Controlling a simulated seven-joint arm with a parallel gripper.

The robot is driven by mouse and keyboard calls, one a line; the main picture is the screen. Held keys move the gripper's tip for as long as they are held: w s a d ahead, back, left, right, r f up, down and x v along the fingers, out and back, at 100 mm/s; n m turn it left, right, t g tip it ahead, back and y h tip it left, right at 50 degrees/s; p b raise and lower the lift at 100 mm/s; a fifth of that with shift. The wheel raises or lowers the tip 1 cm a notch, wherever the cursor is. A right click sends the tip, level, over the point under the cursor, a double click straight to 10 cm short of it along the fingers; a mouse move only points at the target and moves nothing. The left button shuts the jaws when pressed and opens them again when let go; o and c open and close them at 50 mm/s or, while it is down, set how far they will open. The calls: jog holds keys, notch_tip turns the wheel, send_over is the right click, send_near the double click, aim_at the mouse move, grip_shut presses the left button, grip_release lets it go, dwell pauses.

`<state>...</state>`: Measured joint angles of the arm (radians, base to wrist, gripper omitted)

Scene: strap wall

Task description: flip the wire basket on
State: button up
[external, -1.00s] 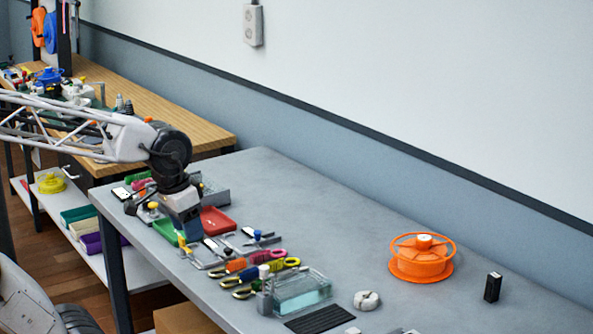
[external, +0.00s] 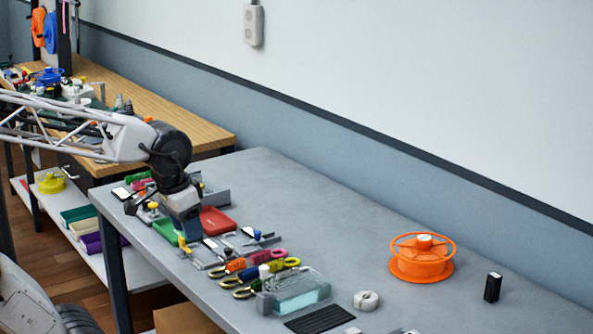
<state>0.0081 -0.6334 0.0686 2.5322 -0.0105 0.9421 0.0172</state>
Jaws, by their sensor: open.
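I cannot make out a wire basket in the external view. An orange open-sided reel (external: 421,258) with a white-topped hub stands upright on the right part of the grey table. My gripper (external: 190,238) points down over the table's left end, among small tools and trays, far to the left of the reel. It is open; its fingertips are small and partly lost against the clutter, and I see nothing held in it. A white double-faced wall box (external: 253,25) is fixed to the wall at the top, well above the table.
A red tray (external: 217,221), several coloured-handled tools (external: 250,270) and a clear glass-like box (external: 300,290) line the table's front edge. A white ring (external: 366,300) and a small black block (external: 492,287) lie near the reel. The table's middle and back (external: 310,210) are clear.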

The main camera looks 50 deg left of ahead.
jog(key=c, duration=0.4)
jog(key=shift+w+r, duration=0.1)
jog(key=shift+w, duration=0.15)
jog(key=c, duration=0.3)
jog(key=shift+w+n, duration=0.2)
jog(key=shift+n, duration=0.2)
grip_shut()
jog(key=w+a+n+g, duration=0.1)
jog(key=w+n+g, duration=0.1)
jog(key=w+n, duration=1.5)
jog(key=shift+w+g, duration=0.4)
jog(key=shift+w, duration=0.45)
jog(key=shift+a, duration=0.1)
